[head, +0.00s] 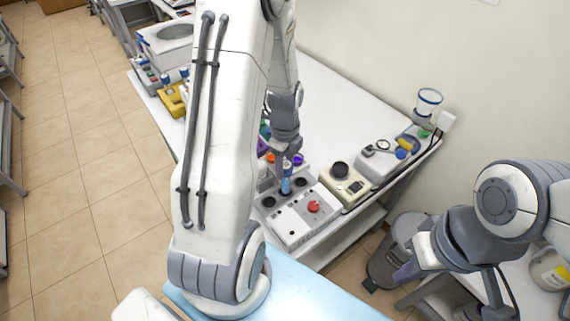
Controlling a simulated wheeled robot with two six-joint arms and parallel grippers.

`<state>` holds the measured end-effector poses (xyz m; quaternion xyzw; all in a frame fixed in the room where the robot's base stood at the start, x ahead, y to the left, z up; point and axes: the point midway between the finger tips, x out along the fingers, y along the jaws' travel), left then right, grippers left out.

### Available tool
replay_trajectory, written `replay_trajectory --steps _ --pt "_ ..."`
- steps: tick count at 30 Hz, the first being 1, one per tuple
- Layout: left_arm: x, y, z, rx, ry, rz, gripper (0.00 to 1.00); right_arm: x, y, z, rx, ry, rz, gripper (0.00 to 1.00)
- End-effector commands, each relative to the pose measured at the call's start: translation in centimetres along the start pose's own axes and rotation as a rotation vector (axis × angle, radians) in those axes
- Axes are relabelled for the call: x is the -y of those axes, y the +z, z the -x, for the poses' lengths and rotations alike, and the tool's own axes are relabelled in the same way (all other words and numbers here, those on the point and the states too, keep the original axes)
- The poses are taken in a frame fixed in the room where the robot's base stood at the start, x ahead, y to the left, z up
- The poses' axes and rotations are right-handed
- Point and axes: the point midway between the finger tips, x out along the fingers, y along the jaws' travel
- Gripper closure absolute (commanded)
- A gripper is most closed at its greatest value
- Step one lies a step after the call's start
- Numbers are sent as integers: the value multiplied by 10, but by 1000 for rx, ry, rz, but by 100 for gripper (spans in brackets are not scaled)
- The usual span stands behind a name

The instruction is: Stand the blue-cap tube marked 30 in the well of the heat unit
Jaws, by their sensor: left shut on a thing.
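My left gripper (286,166) points down and is shut on a blue tube (286,186), which hangs upright below the fingers. The tube is over the back part of the heat unit (290,224), a pale box with a red knob and dark round wells. I cannot tell whether the tube's lower end is inside a well or just above one. The tube's mark is too small to read, and its cap is hidden by the fingers. My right gripper (406,273) is at the lower right, away from the unit; its finger opening is not clear.
A beige device (345,186) with a black knob stands right of the heat unit. A yellow rack (172,100) is at the far left. A bin (385,268) stands on the floor. The white table (340,95) is clear toward the back.

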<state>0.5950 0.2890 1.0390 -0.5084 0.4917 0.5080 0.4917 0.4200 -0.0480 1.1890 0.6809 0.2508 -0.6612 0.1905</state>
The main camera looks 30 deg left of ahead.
Motion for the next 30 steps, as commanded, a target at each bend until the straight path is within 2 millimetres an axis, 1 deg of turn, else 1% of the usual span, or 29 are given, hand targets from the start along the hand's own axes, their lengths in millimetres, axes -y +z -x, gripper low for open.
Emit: replay_trajectory --steps 30 --pt "0 0 -21 0 0 0 100 -1 1 -16 0 0 0 100"
